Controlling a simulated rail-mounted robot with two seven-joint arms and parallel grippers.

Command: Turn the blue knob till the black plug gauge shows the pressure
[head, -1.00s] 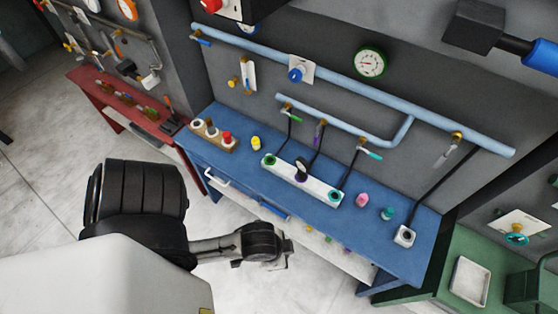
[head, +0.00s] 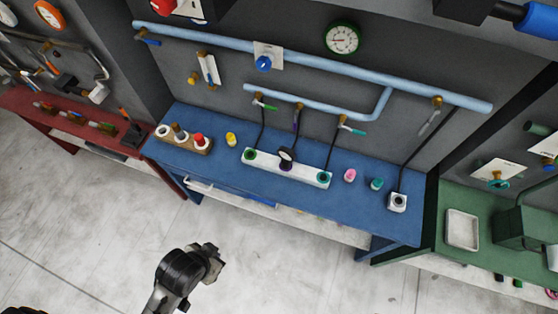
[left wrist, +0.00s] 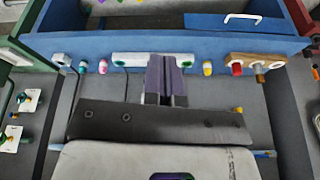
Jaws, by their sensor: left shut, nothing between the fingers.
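The blue knob (head: 263,63) sits on a white plate on the grey wall, below the upper light-blue pipe. The black plug gauge (head: 286,156) stands upright in the middle of a white block on the blue bench; its reading is too small to tell. My left gripper (head: 217,258) is over the floor in front of the bench, well apart from the knob. In the left wrist view its fingers (left wrist: 166,80) are shut and empty, overlapping the white block (left wrist: 130,59) in the picture. The blue knob cannot be made out there. My right gripper is not in view.
A green-rimmed gauge (head: 342,38) hangs right of the knob. Light-blue pipes (head: 310,58) and hoses cross the wall. The blue bench (head: 230,178) carries small bottles and a wooden holder (head: 190,145). A red bench stands left, a green one right. The floor in front is clear.

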